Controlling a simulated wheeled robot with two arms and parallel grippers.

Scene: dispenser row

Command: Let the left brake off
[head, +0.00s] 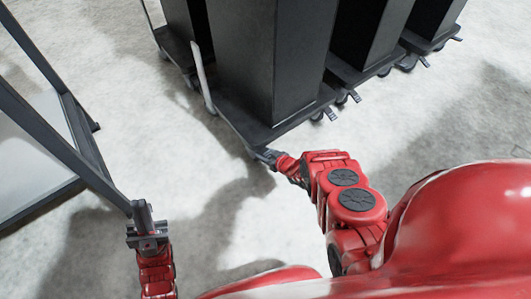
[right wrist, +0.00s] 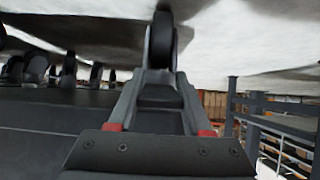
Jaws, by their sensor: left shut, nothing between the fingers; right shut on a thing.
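A tall black dispenser (head: 270,60) stands on a dark wheeled base (head: 240,118) in the head view. My right gripper (head: 266,156) is at the base's near corner, shut on the left brake, whose pedal it mostly hides there. In the right wrist view the fingers of my right gripper (right wrist: 160,78) reach to a caster wheel (right wrist: 163,38), with a dark pedal piece, the left brake (right wrist: 160,97), between them. Another brake pedal (head: 330,113) sticks out at the base's right corner. My left gripper (head: 146,222) is shut and empty, low at the left.
More black dispensers on wheeled bases stand behind and to the right (head: 372,40). A pale upright bar (head: 202,78) rises at the base's left side. A dark metal frame (head: 75,160) stands at the left, close to my left gripper. The floor between is clear.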

